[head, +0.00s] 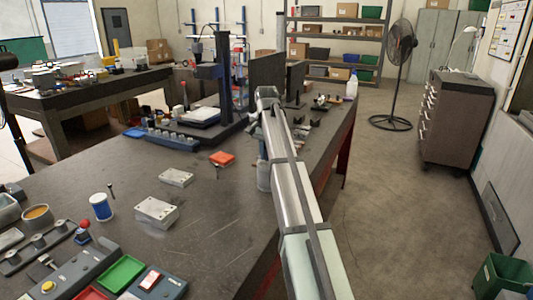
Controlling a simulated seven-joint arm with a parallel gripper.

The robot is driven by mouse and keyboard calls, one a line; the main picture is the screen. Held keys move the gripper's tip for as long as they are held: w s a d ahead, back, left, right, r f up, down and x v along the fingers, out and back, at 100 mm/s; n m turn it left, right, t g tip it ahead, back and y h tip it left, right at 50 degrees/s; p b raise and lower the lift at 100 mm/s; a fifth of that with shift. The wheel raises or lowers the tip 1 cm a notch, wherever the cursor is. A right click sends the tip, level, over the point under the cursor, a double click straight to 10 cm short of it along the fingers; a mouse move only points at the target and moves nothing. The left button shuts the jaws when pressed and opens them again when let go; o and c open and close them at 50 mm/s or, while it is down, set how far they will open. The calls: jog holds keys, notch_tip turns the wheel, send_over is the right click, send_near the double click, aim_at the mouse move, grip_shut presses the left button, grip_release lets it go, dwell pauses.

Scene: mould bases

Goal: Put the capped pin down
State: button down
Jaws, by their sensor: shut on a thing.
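My arm (292,190) reaches away across the right side of the bench (235,225). Its far end is near the back, and I cannot make out my gripper's jaws or anything in them there. A small dark pin (111,191) is on the bench near the white-and-blue tub. Another small dark pin (217,172) is beside the orange-red block. I cannot tell whether either is the capped pin. Two light metal blocks with holes, which look like mould bases, lie on the bench, a larger one (156,211) and a smaller one (176,178).
The white-and-blue tub (101,207) stands at left, near grey fixtures and a green tray (122,272). The orange-red block (222,158) and a blue rack (172,139) lie farther back. A grey cylinder (263,180) stands close beside my arm. The bench's front middle is clear.

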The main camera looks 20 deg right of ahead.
jog(key=c, duration=1.1)
grip_release()
jog(key=shift+r, duration=3.9)
jog(key=shift+c, duration=0.3)
